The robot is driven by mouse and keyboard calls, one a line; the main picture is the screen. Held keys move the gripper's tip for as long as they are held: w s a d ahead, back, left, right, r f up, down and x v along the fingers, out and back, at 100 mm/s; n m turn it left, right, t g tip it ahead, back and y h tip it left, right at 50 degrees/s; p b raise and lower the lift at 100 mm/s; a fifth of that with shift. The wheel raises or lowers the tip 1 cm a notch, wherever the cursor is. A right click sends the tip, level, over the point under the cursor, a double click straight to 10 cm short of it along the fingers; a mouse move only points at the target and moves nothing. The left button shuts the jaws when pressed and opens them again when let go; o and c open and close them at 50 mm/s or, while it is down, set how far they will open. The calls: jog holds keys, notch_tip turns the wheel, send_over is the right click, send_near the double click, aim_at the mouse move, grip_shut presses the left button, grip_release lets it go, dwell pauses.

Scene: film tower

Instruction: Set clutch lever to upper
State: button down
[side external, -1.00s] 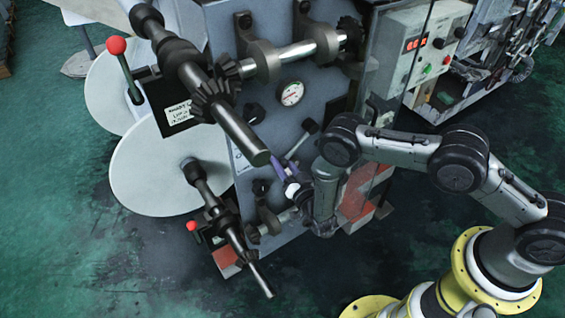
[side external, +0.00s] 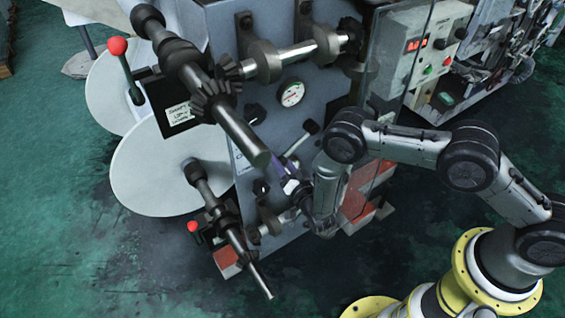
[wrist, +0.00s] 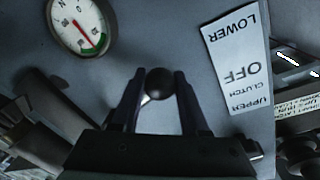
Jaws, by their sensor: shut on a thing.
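The clutch lever's black ball knob (wrist: 159,83) is between the two dark fingers of my gripper (wrist: 158,78) in the wrist view. The fingers are shut on it, and a short piece of the pale lever shaft shows beside it. The white clutch label (wrist: 238,60) on the grey panel reads LOWER, OFF, UPPER, upside down here. The knob lies left of it, about level with the stretch from OFF to UPPER. In the side external view my gripper (side external: 279,170) is low against the machine's front, and the knob cannot be made out there.
A round dial gauge (side external: 291,94) is on the panel above my gripper. A thick dark shaft (side external: 235,128) juts out close to its left. A clear guard panel (side external: 398,65) stands to the right. A red-knobbed lever (side external: 118,47) is at upper left.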

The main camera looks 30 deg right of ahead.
notch_tip(320, 180, up, 9)
jog(key=m, duration=0.7)
jog(key=shift+a+g+y, duration=0.1)
jog(key=shift+g+y, duration=0.2)
jog(key=shift+y, duration=0.1)
jog(key=shift+d+r+m+y, duration=0.15)
jog(key=shift+d+r+m, duration=0.15)
jog(key=shift+r+m, duration=0.4)
jog(key=shift+d+r+m+y, duration=0.15)
jog(key=shift+d+r+m, duration=0.15)
jog(key=shift+r+m, duration=0.4)
jog(key=shift+c, duration=2.1)
grip_release()
jog(key=shift+s, duration=0.1)
jog(key=s+r, duration=0.1)
jog(key=s, duration=1.2)
jog(key=shift+s+a+r, duration=0.25)
jog(key=shift+s+a, duration=0.05)
jog(key=shift+a, duration=0.1)
